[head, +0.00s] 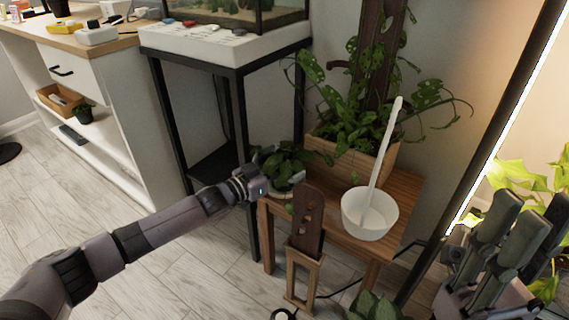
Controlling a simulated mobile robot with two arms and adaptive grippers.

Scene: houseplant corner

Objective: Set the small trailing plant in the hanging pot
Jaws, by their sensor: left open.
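The white hanging pot (352,216) stands on the right part of a small wooden table, with a long white hanger (384,155) rising from it at a tilt. It looks empty. A small leafy plant (291,158), apparently the trailing one, stands at the table's left end in a pale, low pot or saucer that is partly hidden. My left gripper (272,178) is open at the plant's left side, close to its leaves; I cannot tell whether it touches. My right gripper (513,232) is at the lower right, away from both; its opening is unclear.
A large plant in a wooden planter (378,158) fills the back of the wooden table (412,188). A slotted wooden stand (304,265) rises at its front. An aquarium on a black-legged stand (195,45) is behind left. A lit frame (500,110) stands right.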

